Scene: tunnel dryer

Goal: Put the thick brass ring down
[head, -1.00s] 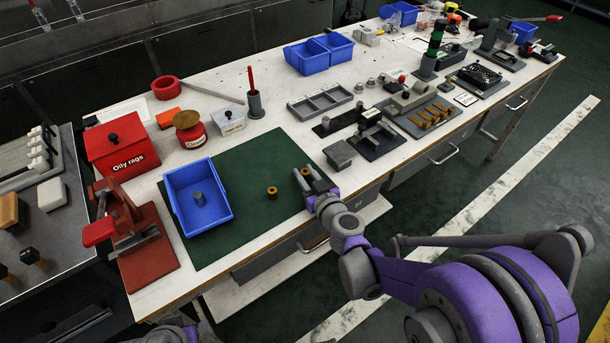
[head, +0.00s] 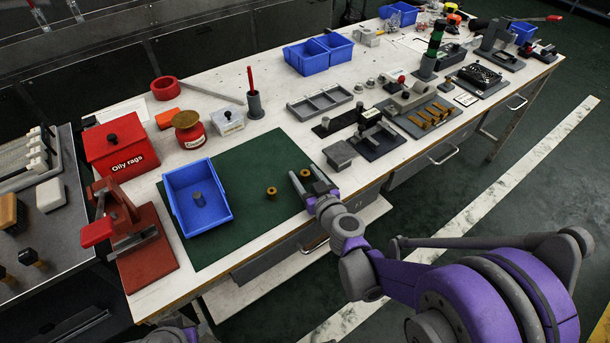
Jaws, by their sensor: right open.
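A brass ring (head: 305,173) is at the right edge of the dark green mat (head: 255,153), at the tips of my right gripper (head: 307,178). The right gripper is open, its two fingers spread on either side of this ring. Whether the ring rests fully on the mat is too small to tell. A second brass ring (head: 272,192) lies on the mat just to the left, apart from the gripper. Which ring is thicker is hard to tell. My left gripper is not in view.
A blue bin (head: 222,214) with a grey cylinder in it stands on the mat's left part. A red clamp-like tool (head: 147,262) is at the left front. A grey block (head: 340,155) and fixtures stand right of the mat. The mat's back half is clear.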

